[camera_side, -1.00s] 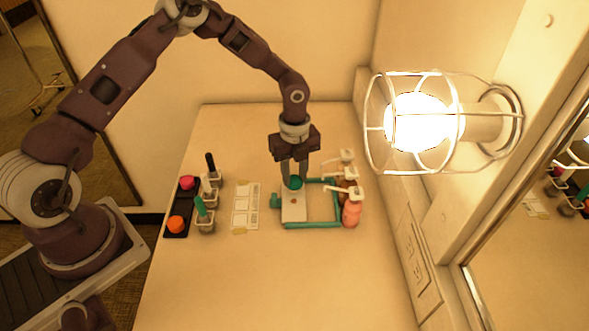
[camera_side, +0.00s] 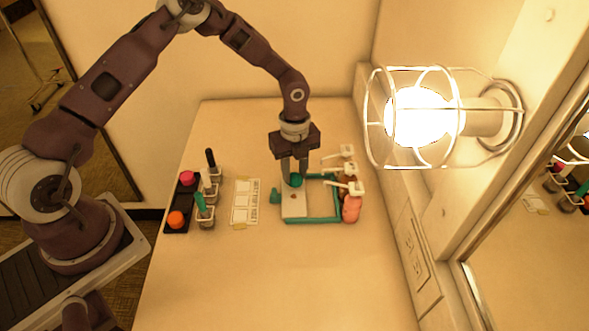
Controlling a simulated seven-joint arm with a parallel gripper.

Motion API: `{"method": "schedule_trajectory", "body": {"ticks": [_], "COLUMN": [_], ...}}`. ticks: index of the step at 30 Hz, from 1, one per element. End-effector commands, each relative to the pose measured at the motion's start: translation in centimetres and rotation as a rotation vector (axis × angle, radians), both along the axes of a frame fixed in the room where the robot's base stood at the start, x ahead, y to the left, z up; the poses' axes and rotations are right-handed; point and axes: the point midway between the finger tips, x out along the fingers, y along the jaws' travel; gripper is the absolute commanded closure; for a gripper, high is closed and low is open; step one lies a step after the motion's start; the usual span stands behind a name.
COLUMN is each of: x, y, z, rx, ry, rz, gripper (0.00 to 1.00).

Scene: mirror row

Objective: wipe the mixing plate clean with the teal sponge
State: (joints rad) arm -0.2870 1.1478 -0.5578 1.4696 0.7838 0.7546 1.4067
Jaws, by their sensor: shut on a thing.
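My gripper (camera_side: 294,182) points down, its fingers shut on the teal sponge (camera_side: 296,180). They are at the far end of the pale mixing plate (camera_side: 293,210). I cannot tell whether the sponge touches the plate. A small dark spot shows on the plate, close to the fingertips. The fingers hide part of the sponge and of the plate's far end.
Pump bottles (camera_side: 351,208) stand close on the right. A paper card (camera_side: 245,202), brush holders (camera_side: 205,215) and a black tray (camera_side: 177,220) are left. A caged lamp (camera_side: 420,117) is right. The front table is clear.

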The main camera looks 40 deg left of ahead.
Motion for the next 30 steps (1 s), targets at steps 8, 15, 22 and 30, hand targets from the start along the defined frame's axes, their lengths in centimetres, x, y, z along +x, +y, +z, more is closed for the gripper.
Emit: {"method": "schedule_trajectory", "body": {"ticks": [8, 15, 22, 30], "x": [0.0, -0.7, -1.9, -3.0], "y": [0.0, -0.7, -1.9, -3.0], "z": [-0.4, -0.3, -0.2, -0.4], "rx": [0.000, 0.002, 0.001, 0.002], "ry": [0.001, 0.001, 0.000, 0.001], "rz": [0.000, -0.003, -0.002, -0.003], "gripper": [1.00, 1.00, 1.00, 1.00]}}
